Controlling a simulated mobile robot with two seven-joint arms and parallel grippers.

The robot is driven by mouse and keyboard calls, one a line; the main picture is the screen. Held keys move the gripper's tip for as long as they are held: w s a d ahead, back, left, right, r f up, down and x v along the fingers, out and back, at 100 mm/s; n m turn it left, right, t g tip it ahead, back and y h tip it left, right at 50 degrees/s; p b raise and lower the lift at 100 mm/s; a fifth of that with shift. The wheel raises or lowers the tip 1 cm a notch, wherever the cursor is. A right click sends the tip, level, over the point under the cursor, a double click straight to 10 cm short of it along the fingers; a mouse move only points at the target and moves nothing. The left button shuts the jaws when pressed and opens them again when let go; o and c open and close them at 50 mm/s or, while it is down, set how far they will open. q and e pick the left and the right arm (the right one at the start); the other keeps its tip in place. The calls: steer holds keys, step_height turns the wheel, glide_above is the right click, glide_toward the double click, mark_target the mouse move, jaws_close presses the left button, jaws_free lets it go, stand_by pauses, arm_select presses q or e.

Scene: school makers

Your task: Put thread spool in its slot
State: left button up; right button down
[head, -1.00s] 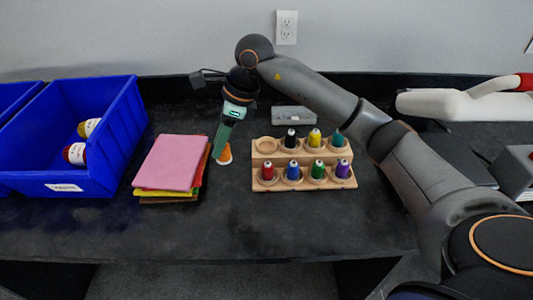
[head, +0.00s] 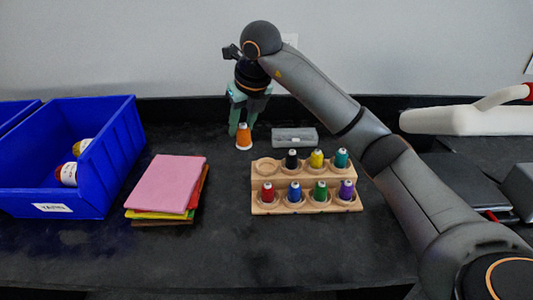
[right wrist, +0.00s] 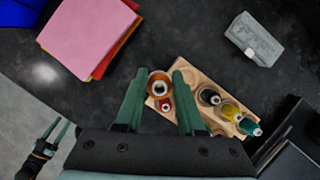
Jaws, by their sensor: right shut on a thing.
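The orange thread spool (head: 243,139) is held between the fingertips of my right gripper (head: 242,128), which is shut on it. The spool is upright and appears lifted off the table, behind the rack's left end. In the right wrist view the spool (right wrist: 159,84) sits between the green fingers, seen from above. The wooden rack (head: 257,208) holds several coloured spools in two rows. Its back-left slot (head: 267,167) is empty. My left gripper (right wrist: 54,137) shows only in the right wrist view, at the lower left, with its fingers apart and empty.
A stack of coloured sheets (head: 165,184) lies left of the rack. A blue bin (head: 82,188) with bottle-like items stands farther left. A grey box (head: 294,137) lies behind the rack. A white machine (head: 455,121) stands at the right. The table front is clear.

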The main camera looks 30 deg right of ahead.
steer(key=shift+s+d+f+b, duration=0.1)
steer(key=shift+d+f+b, duration=0.1)
steer(key=shift+d+f, duration=1.15)
steer(key=shift+w+d+f+b, duration=0.1)
steer(key=shift+d+f+b, duration=0.15)
steer(key=shift+d+f, duration=1.1)
steer(key=shift+s+d+f+b, duration=0.15)
steer(key=shift+d+f, duration=0.35)
steer(key=shift+f, duration=1.65)
steer(key=shift+f, duration=0.3)
steer(key=c, duration=0.5)
jaws_free()
steer(key=shift+r, duration=0.1)
